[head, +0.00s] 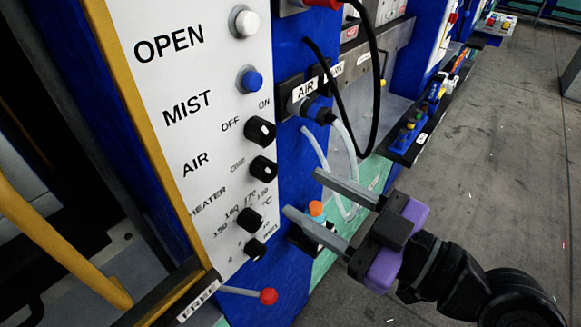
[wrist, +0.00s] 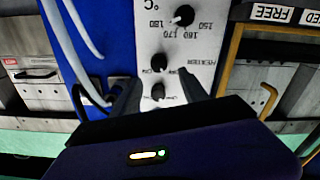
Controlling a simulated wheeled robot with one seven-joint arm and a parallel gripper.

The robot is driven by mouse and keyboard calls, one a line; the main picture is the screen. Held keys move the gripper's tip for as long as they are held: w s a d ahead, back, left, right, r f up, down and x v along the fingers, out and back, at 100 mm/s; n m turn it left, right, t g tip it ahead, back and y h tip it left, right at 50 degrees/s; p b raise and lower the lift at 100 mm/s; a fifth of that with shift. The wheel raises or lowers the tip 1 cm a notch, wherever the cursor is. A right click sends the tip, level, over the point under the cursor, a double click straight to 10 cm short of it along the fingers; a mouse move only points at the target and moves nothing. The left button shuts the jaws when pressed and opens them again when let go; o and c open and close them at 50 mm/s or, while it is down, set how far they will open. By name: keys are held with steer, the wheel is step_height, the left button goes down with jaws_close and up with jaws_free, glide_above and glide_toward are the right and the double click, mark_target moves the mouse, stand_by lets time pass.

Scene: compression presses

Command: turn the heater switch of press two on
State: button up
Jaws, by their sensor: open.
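The white control panel (head: 160,105) of a press stands at the left in the head view. The heater switch (head: 263,168) is a black knob near the HEATER lettering, below the AIR knob (head: 261,130). Its pointer setting is too small to tell. In the wrist view the panel is upside down, with the heater switch (wrist: 159,63) between the temperature knob (wrist: 183,16) and the AIR knob (wrist: 158,92). My gripper (head: 302,191) is open and empty, right of the panel, apart from it. In the wrist view its fingertips (wrist: 157,78) flank the knob column. No press number is readable.
A white button (head: 246,22) and a blue button (head: 252,80) sit above the knobs. A red-tipped lever (head: 268,296) sticks out below. Hoses (head: 344,140) hang beside the panel near my gripper. Open floor (head: 500,170) lies at the right.

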mark_target(271, 173)
steer(key=shift+p+x, duration=1.05)
steer(key=shift+x, duration=2.85)
jaws_close()
